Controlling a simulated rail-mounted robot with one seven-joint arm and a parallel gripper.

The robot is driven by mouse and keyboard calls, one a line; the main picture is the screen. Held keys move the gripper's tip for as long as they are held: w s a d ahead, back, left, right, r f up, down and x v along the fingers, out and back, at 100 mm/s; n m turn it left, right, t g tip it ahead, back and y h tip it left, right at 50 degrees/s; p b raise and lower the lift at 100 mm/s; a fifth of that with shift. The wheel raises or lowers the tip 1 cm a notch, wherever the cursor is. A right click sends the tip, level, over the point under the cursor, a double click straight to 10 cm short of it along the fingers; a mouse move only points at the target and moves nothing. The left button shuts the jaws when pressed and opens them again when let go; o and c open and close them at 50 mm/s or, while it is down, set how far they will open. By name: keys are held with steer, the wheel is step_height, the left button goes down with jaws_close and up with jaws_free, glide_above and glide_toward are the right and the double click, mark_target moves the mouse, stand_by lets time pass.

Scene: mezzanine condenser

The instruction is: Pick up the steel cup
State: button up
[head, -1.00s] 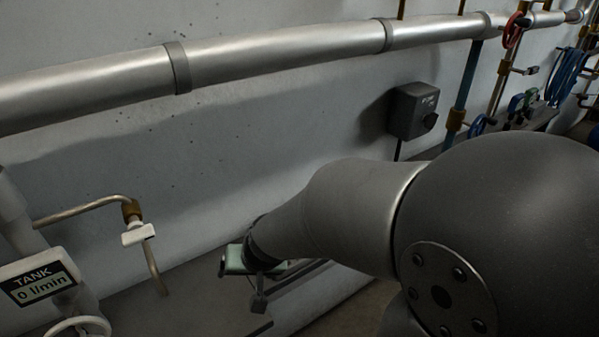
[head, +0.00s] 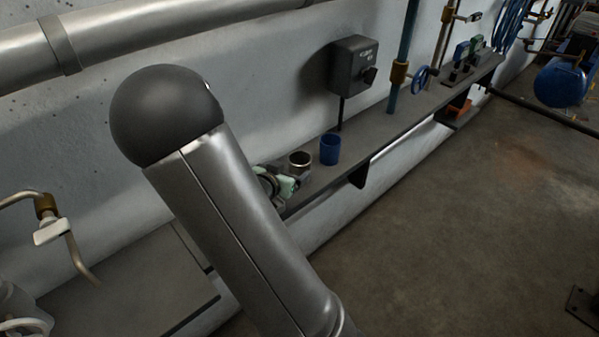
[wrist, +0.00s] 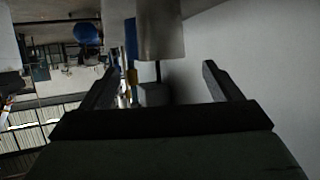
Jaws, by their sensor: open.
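The steel cup (head: 300,167) stands upright on the wall shelf, close beyond my gripper in the head view. In the wrist view the cup (wrist: 160,32) hangs from the top edge, as that view looks upside down. It lies ahead of my gripper (wrist: 160,68), between the lines of the two fingers. The fingers are spread, with nothing held between them. In the head view my arm hides most of the gripper, and only a green and dark part shows beside the cup.
A blue cup (head: 330,149) stands just right of the steel cup on the shelf (head: 390,143). A grey wall box (head: 354,65) and a blue vertical pipe (head: 404,55) are behind. A bent pipe with a white-handled valve (head: 50,230) is at left.

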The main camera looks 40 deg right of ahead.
mark_target(304, 158)
steer(key=x, duration=0.9)
steer(key=shift+r+p, duration=0.15)
steer(key=shift+p, duration=0.15)
steer(key=shift+a, duration=0.1)
steer(key=c, duration=1.1)
